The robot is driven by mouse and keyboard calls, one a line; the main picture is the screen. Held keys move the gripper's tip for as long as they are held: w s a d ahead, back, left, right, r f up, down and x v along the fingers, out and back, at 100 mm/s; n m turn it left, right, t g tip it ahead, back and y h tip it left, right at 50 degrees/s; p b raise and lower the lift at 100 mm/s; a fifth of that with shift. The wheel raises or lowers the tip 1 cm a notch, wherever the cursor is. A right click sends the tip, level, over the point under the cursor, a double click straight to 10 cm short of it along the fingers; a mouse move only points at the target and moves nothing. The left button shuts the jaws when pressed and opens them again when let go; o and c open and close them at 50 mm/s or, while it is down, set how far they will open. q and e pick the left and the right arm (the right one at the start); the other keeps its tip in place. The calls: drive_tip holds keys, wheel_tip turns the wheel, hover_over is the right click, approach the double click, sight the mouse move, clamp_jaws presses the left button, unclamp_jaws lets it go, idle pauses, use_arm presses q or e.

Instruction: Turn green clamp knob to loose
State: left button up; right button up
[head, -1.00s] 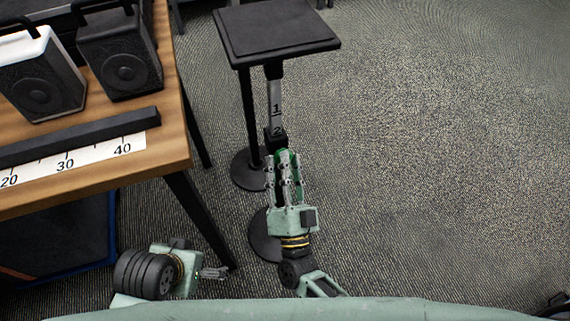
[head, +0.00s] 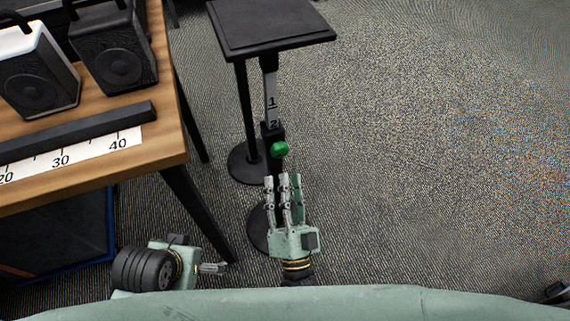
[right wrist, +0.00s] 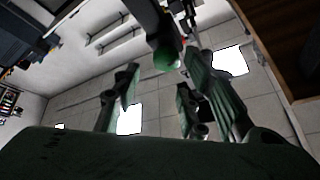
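The green clamp knob (head: 280,149) sits on the black clamp of a stand's post, below a grey scale strip (head: 271,100) marked 1 and 2. It also shows in the right wrist view as a green ball (right wrist: 167,58) beyond the fingers. My right gripper (head: 284,182) is just below the knob in the head view, pointing at it, with a gap between. Its fingers (right wrist: 158,85) are spread and empty in the right wrist view. The knob's turn setting cannot be read. My left gripper (head: 212,268) is low at the left, near a table leg; its finger opening is unclear.
The stand has a flat black top (head: 270,25) and round black bases (head: 246,168). A wooden table (head: 165,145) with speakers (head: 113,55) and a ruler strip (head: 85,152) stands to the left. The carpet (head: 440,150) on the right is largely clear.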

drive_tip(key=v, duration=0.5)
drive_tip(key=shift+s+f, duration=0.2)
drive_tip(key=shift+s, duration=0.1)
